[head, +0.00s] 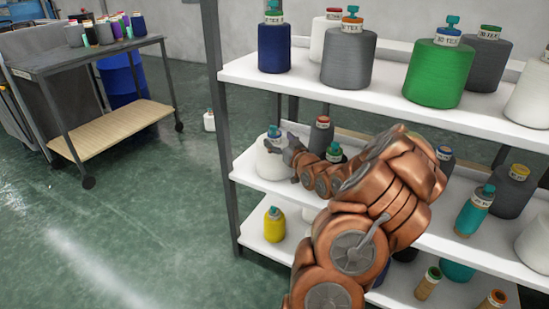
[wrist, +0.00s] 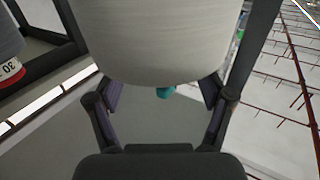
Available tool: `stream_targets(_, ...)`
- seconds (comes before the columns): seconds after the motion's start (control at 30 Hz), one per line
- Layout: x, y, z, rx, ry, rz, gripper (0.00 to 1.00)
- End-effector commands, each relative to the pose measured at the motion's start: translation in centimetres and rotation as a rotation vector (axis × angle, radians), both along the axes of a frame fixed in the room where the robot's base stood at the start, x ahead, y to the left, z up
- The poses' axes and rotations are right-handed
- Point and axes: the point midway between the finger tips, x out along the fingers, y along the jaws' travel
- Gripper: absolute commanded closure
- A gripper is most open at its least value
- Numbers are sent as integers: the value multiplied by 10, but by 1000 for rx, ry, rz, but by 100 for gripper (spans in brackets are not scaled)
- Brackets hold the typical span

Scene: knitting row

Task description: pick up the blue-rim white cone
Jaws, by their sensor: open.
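A white cone (head: 268,163) with a teal-blue top stands upright at the left end of the middle shelf. My gripper (head: 291,146) is at its right side, near its upper part, and partly covers it. In the wrist view the white cone (wrist: 150,40) fills the top middle, with a bit of teal showing below it. My gripper (wrist: 162,97) is open there, one finger on either side of the cone's near part. I cannot tell whether the fingers touch it.
A grey cone with a red rim (head: 321,134) stands just right of my gripper. The white shelf rack (head: 300,82) holds several other cones above and below. A dark post (head: 215,100) rises left of the cone. Floor is open at left, before a cart (head: 100,55).

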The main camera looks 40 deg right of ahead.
Motion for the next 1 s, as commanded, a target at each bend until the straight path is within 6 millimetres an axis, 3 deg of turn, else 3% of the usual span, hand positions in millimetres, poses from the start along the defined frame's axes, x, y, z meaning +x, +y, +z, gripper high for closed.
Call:
stream_targets(0.3,28,-8,-3,-1,1,0,20)
stream_targets(0.67,32,-8,-2,2,1,0,20)
stream_targets(1.0,32,-9,-2,2,0,-1,55)
